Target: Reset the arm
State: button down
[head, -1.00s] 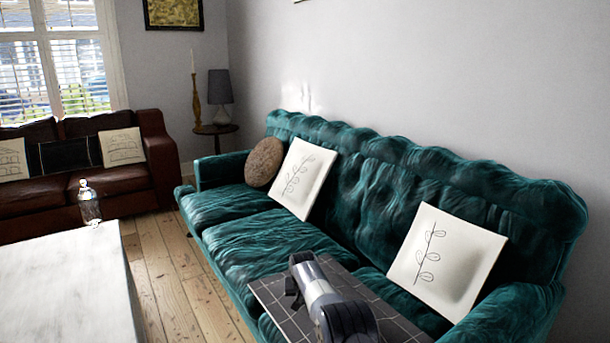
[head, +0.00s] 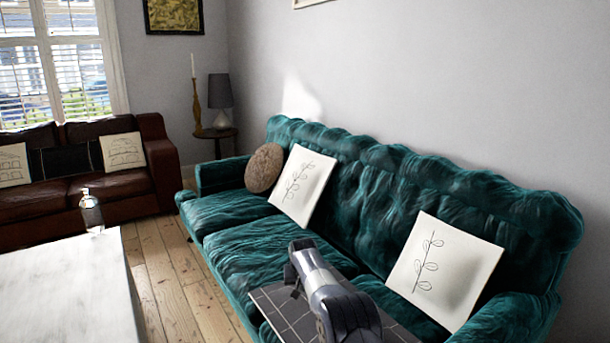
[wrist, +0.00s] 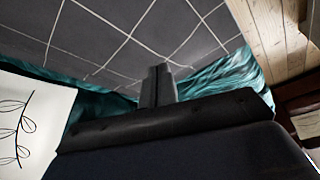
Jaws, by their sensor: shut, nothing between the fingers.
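My arm shows at the bottom of the head view, folded over a dark tiled panel (head: 283,312) in front of the teal sofa. In the wrist view, my gripper (wrist: 158,72) has its two fingers together with nothing between them. The dark panel with pale grid lines (wrist: 95,35) fills the upper part of the wrist view, beyond the fingertips. I cannot tell how far the fingertips are from it.
A teal sofa (head: 260,240) with white leaf pillows (head: 445,270) runs along the right wall. A white table (head: 65,285) with a glass bottle (head: 90,208) stands at left. A brown sofa (head: 110,185) is behind. Bare floorboards (head: 165,270) lie between the table and the teal sofa.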

aim_at(302, 311)
jog(key=shift+r, duration=0.6)
notch_tip(302, 311, down, 10)
jog(key=b, duration=0.5)
jog(key=shift+f, duration=0.1)
